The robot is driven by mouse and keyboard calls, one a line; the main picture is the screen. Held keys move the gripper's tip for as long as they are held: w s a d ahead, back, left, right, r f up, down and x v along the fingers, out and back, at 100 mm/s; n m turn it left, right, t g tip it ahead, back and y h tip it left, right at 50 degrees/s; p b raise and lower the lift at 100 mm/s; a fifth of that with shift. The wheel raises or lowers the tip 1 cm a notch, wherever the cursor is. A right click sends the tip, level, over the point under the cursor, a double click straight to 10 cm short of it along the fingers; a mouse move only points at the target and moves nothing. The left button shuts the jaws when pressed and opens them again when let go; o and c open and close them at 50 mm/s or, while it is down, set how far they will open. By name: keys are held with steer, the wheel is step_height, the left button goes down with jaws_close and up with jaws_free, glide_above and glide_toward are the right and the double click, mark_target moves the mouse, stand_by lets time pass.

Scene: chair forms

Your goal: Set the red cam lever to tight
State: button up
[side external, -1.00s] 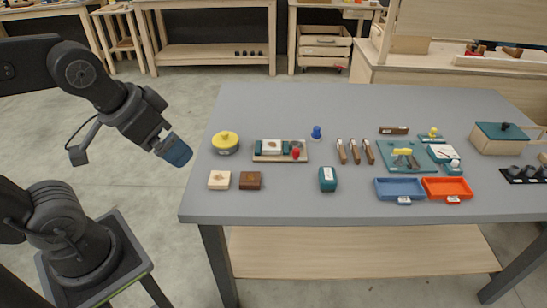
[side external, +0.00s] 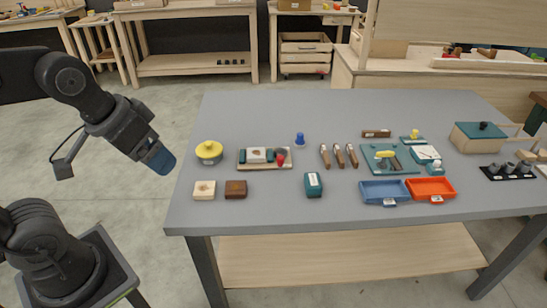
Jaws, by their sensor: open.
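A small red part (side external: 281,160), which looks like the red cam lever, stands at the right end of a pale fixture board (side external: 243,165) on the grey table. The board also carries a white block (side external: 256,155) and dark teal pieces. The lever's exact angle is too small to tell. My gripper (side external: 160,160), with blue fingers, hangs in the air left of the table's left edge, pointing down and right. It is empty and well apart from the board.
A yellow-lidded round container (side external: 209,151) stands between my gripper and the board. A cream block (side external: 204,190) and a brown block (side external: 236,189) lie in front. A blue knob (side external: 300,139), several wood-handled tools, a blue tray (side external: 384,192) and an orange tray (side external: 430,189) lie to the right.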

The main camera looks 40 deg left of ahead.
steer(key=w+f+n+g+h, duration=0.1)
steer(key=w+n, duration=0.1)
steer(key=w+f+n+g+h, duration=0.2)
steer(key=w+a+f+n+g+h, duration=0.1)
steer(key=w+f+n+g+h, duration=0.1)
steer(key=w, duration=0.1)
steer(key=shift+w, duration=0.1)
steer(key=c, duration=0.9)
steer(key=w+a+f+n+h, duration=0.1)
steer(key=w+n+h, duration=0.1)
steer(key=w+a+f+n+h, duration=0.2)
steer(key=w+a+f+n+t+h, duration=0.1)
steer(key=w+a+f+n+h, duration=0.1)
steer(key=w, duration=0.1)
steer(key=shift+a+f+n, duration=0.15)
steer(key=shift+a+n, duration=0.05)
steer(key=shift+n, duration=0.1)
jaws_close()
steer(key=w+a+f+n+t, duration=0.1)
steer(key=a+f+n+t, duration=0.3)
steer(key=a+f, duration=0.1)
steer(key=w+a+f+n+t+h, duration=0.1)
steer(key=a+f+n+t, duration=0.3)
steer(key=a+f+n, duration=0.1)
steer(key=w+a+f+n+t, duration=0.1)
steer(key=a+f+n+t, duration=0.2)
steer(key=a+f+n, duration=0.1)
steer(key=shift+w+a+f+n+t, duration=0.1)
steer(key=shift+a+f+n+t, duration=0.3)
steer(key=shift+a+f, duration=0.5)
